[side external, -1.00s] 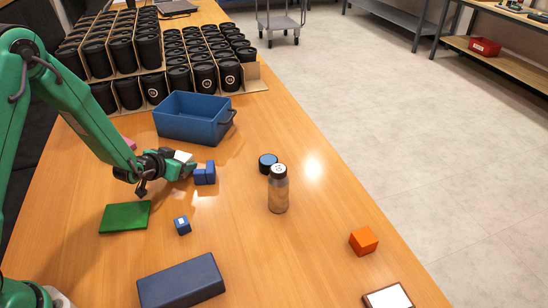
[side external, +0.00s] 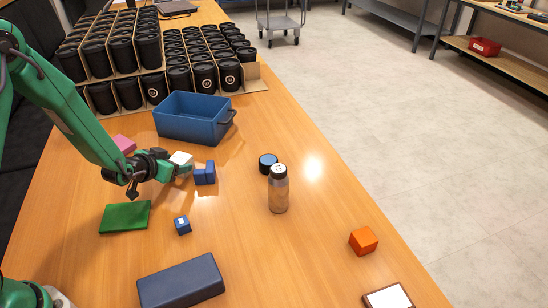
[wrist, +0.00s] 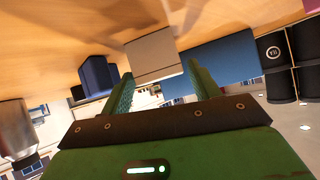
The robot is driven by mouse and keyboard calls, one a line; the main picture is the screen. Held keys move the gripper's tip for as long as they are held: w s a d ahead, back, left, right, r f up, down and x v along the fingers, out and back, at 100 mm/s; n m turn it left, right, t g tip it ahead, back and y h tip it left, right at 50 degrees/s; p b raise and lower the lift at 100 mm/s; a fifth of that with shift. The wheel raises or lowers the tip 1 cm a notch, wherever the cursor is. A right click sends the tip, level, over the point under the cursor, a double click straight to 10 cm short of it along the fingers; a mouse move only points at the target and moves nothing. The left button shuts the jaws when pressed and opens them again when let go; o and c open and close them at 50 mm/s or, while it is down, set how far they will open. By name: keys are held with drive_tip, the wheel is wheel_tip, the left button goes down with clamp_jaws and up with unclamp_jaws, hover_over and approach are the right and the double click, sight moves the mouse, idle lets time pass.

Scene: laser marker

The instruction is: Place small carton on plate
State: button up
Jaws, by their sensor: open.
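A small white box, which looks like the small carton (side external: 181,157), stands on the table beside the blue blocks. In the wrist view the carton (wrist: 152,50) shows as a pale block between and just beyond the fingertips. My gripper (side external: 184,171) is low over the table and partly hides the carton from the side. In the wrist view its two fingers (wrist: 160,78) are apart, and I cannot tell whether they touch the carton. A flat green square (side external: 125,216), possibly the plate, lies on the table below my gripper in the side view.
Blue blocks (side external: 204,174) stand just right of my gripper. A blue bin (side external: 190,121) and rows of black cups (side external: 130,92) are behind.

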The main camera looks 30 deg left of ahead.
drive_tip(key=shift+v, duration=2.15)
